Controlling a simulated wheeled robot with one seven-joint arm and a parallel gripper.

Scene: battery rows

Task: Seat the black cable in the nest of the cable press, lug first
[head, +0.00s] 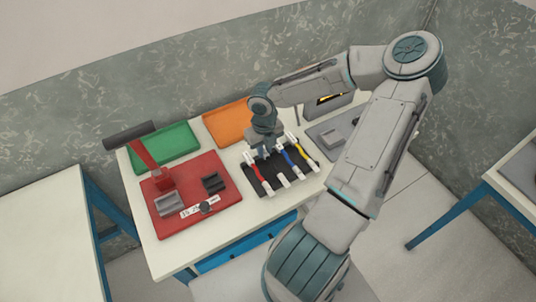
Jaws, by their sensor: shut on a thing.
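My gripper (267,151) points down over the black cable rack (262,186) at the middle of the table. It is shut on the black cable, which is mostly hidden by the gripper and hard to tell from the rack. A white end (284,181) shows below the gripper, between the red and blue cables, and seems to belong to the black cable. Whether the cable is lifted cannot be told. The cable press (228,205) stands to the left, with a red base, a raised red lever (146,155) with a dark handle, a grey block and a dark grooved block (214,183).
A red cable (259,174) lies left of my gripper; blue (289,158) and yellow (302,150) cables lie close on its right. Behind are a green tray (165,144) and an orange tray (226,122). A grey fixture (325,133) stands right of the rack.

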